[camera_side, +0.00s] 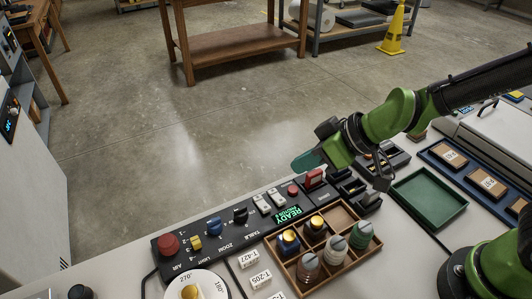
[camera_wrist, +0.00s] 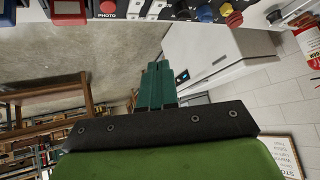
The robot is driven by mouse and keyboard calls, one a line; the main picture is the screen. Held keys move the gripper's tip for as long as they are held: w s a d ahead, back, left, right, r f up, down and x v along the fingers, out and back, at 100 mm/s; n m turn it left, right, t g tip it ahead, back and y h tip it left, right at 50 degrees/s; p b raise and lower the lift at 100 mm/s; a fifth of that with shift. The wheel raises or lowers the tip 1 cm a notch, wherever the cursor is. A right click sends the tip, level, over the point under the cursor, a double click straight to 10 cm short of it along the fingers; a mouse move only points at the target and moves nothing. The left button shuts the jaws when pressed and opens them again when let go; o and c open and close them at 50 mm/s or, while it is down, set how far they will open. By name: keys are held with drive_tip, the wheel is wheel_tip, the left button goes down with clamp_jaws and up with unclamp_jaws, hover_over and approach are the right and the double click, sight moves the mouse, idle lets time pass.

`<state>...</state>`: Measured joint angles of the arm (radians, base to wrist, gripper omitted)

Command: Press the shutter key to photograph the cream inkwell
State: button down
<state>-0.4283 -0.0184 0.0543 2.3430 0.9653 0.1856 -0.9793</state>
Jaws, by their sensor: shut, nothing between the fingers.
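My gripper (camera_side: 305,162) is shut and empty, its teal fingers raised near the far right end of the black control panel (camera_side: 225,243). The fingers (camera_wrist: 157,85) point up the picture in the wrist view, apart from the panel at the top. The red key (camera_side: 293,191) sits beside two white keys; in the wrist view the red key (camera_wrist: 108,7) has a PHOTO label. The green display (camera_side: 289,215) reads READY. A pale inkwell (camera_side: 336,244) with a grey top stands in the wooden tray. A gold-topped item (camera_side: 190,292) is on the white turntable, mostly cut off.
The wooden tray (camera_side: 299,272) holds several inkwells. A larger red switch (camera_side: 314,178) in a black housing adjoins the red key. An empty green tray (camera_side: 428,198) lies to the right, with a blue tray (camera_side: 455,177) of tagged boxes beyond. Labels (camera_side: 261,279) lie near the panel.

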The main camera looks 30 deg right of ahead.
sight(295, 192)
drive_tip(key=w+d+f+n+t+h, duration=0.2)
drive_tip(key=w+n+h, duration=0.1)
drive_tip(key=w+n, duration=0.2)
drive_tip(key=shift+d+n, duration=0.15)
drive_tip(key=shift+n, duration=0.45)
drive_tip(key=shift+f, duration=0.15)
drive_tip(key=shift+f, duration=4.35)
drive_tip(key=shift+f, duration=0.1)
drive_tip(key=shift+f, duration=0.3)
